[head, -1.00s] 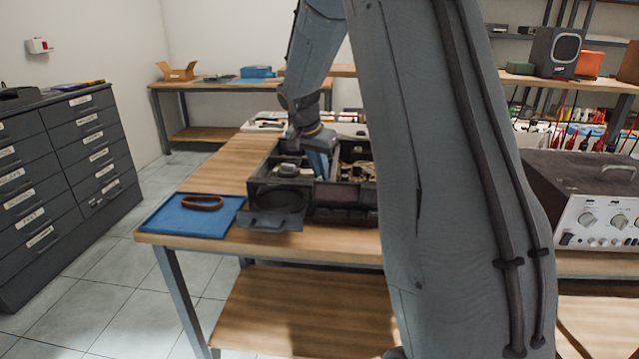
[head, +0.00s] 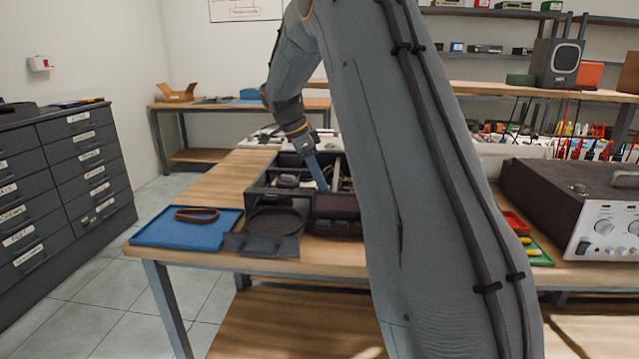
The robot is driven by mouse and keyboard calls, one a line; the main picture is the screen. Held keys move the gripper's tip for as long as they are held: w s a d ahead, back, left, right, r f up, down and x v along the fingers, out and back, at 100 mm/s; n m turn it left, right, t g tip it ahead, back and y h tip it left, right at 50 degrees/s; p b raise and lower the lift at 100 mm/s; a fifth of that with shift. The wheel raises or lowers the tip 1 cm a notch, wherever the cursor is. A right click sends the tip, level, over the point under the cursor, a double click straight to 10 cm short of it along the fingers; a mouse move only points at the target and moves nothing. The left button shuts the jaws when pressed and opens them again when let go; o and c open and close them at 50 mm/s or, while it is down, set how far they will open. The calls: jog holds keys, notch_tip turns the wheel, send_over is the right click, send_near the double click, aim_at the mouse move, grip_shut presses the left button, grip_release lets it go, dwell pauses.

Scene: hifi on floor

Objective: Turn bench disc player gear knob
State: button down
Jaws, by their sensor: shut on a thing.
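The disc player (head: 262,179) is an open black case on the wooden bench, its insides bare to view. Its black disc tray (head: 272,222), with a round recess, sticks out at the front left. My gripper (head: 318,175) reaches down from above into the middle of the case, its bluish fingers tilted. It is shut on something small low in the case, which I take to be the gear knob. The knob itself is hidden by the fingers and case walls.
A blue mat (head: 186,228) with a brown belt ring (head: 197,214) lies left of the player. A grey amplifier (head: 575,205) stands at the right, near a red tray (head: 515,223). My arm hides the bench right of the player.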

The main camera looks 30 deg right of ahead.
jog(key=shift+m, duration=0.5)
jog(key=c, duration=1.8)
grip_release()
jog(key=shift+w, duration=0.1)
jog(key=v, duration=0.7)
jog(key=shift+r, duration=0.35)
jog(key=shift+w+a, duration=0.1)
jog(key=shift+w, duration=0.05)
